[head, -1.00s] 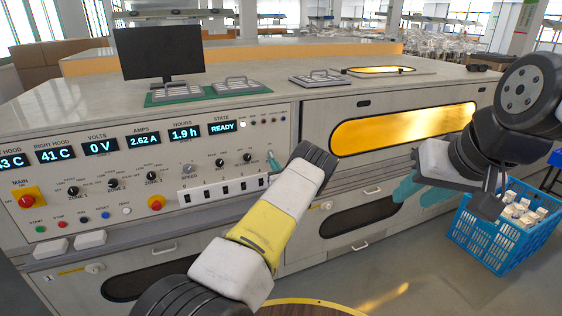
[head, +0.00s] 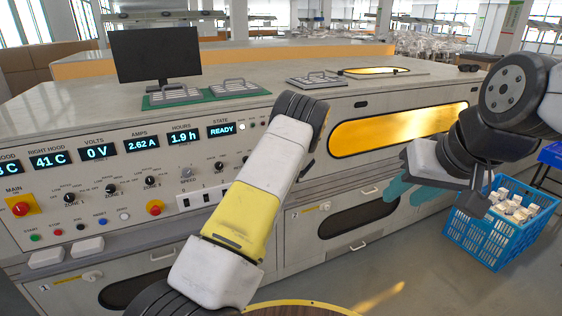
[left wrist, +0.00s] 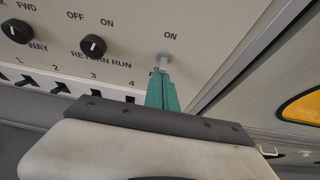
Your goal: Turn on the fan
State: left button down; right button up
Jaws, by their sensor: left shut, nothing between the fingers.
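The control panel (head: 100,190) fills the left of the head view, and its STATE display (head: 221,131) reads READY. In the left wrist view, a small pale lever switch (left wrist: 165,60) stands under an ON label. No fan label is legible. My left gripper (left wrist: 162,80) is shut, its teal fingertips at the lever's lower end; I cannot tell whether they touch it. In the head view my left forearm hides this gripper and the lever. My right gripper (head: 398,188) hangs before the machine's right front, apart from the panel; its finger gap is unclear.
Black knobs (left wrist: 92,46) and a row of numbered switches (left wrist: 70,88) lie left of the lever. A red emergency button (head: 155,208) is lower on the panel. A blue crate (head: 487,243) of pale items stands on the floor at right. A round table edge (head: 300,307) shows at the bottom.

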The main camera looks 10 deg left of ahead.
pick_arm(q)
jog(key=shift+r+g+h, duration=0.5)
jog(key=shift+g+h, duration=0.1)
jog(key=shift+g, duration=0.3)
jog(key=shift+r, duration=0.85)
jog(key=shift+r, duration=0.1)
jog(key=r+v, duration=0.1)
jog(key=v, duration=0.8)
jog(key=shift+w+a+r, duration=0.2)
jog(key=shift+w+r, duration=0.1)
